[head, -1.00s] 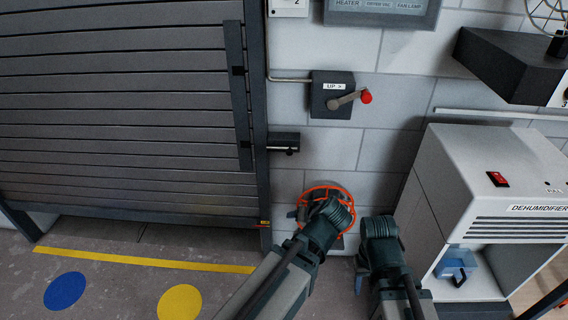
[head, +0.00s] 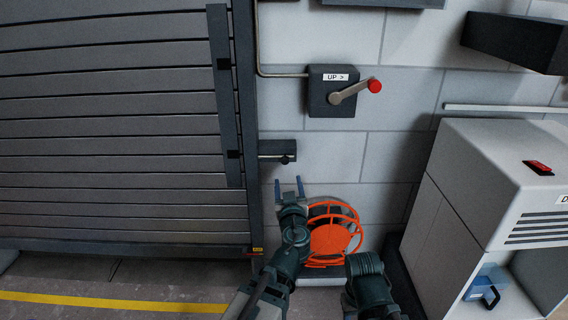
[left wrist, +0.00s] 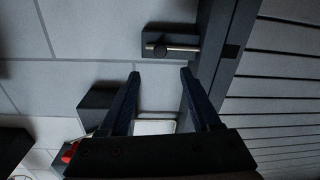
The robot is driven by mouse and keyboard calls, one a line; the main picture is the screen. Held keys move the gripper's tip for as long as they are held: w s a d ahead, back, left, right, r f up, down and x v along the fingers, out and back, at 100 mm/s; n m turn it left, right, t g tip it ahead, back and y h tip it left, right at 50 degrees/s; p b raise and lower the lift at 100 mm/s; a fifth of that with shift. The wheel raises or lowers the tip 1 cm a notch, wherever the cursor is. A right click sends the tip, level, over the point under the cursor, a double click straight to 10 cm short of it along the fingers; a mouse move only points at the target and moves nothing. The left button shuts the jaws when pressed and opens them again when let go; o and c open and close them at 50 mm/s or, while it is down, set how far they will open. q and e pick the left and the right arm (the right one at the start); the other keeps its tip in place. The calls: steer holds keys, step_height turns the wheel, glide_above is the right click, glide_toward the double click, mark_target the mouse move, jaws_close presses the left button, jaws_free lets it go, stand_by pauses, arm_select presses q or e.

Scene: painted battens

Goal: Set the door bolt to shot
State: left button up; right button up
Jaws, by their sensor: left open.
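The door bolt (head: 277,150) is a small dark box with a metal rod and a knob, on the wall beside the shutter's right edge. In the left wrist view the bolt (left wrist: 172,48) shows its bright rod lying level, its dark knob at the end away from the door. Whether the rod enters the door's edge cannot be made out. My left gripper (head: 288,185) is open and empty just below the bolt, its blue fingers pointing up at it. In the left wrist view the fingertips (left wrist: 160,75) are apart from the knob. My right gripper is not visible; only its arm shows.
The grey slatted shutter (head: 110,120) fills the left. A crank box (head: 330,102) marked UP with a red-knobbed lever is above the bolt. An orange reel (head: 335,238) hangs behind my left arm. A white dehumidifier (head: 480,190) stands at right.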

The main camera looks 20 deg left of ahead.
mark_target(285, 161)
arm_select(q)
steer(key=x, duration=1.3)
steer(key=shift+w+a, duration=0.15)
jaws_close()
stand_by(1.0)
